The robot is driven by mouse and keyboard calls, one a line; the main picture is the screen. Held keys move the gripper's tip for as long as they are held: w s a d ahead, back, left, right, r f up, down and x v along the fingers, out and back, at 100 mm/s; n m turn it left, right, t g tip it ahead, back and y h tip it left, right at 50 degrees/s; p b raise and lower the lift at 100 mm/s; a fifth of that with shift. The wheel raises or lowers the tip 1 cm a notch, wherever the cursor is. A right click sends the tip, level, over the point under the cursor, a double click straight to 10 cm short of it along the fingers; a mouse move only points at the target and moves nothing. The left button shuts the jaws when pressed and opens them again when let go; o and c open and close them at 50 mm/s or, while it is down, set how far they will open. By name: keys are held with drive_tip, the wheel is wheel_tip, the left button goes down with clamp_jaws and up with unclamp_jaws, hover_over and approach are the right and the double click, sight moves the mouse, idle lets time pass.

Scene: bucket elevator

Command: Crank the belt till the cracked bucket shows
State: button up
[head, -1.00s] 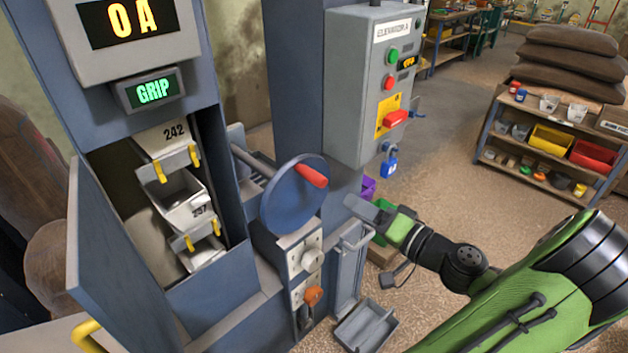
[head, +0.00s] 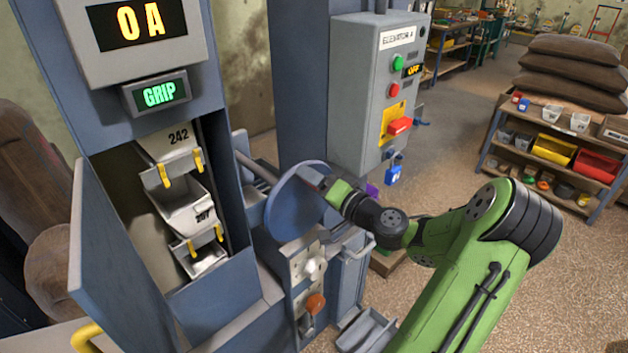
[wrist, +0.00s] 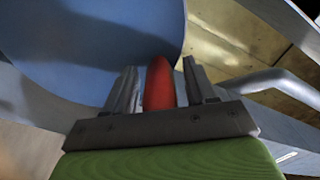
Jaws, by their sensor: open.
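The blue crank wheel (head: 290,203) stands on the side of the elevator casing. Its red handle (wrist: 159,84) sits between the two fingers of my gripper (wrist: 162,88) in the wrist view. The fingers are open, with a gap on each side of the handle. In the head view my gripper (head: 322,182) hides the handle. Through the open hatch I see pale buckets on the belt: one marked 242 (head: 172,142) on top, one below that looks marked 237 or 257 (head: 186,205), and a lower one (head: 206,261). No crack is clear on them.
Displays above the hatch read "0 A" (head: 139,22) and "GRIP" (head: 157,94). The open hatch door (head: 118,258) juts out at left. A grey tray (head: 366,330) lies below.

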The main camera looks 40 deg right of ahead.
clamp_jaws()
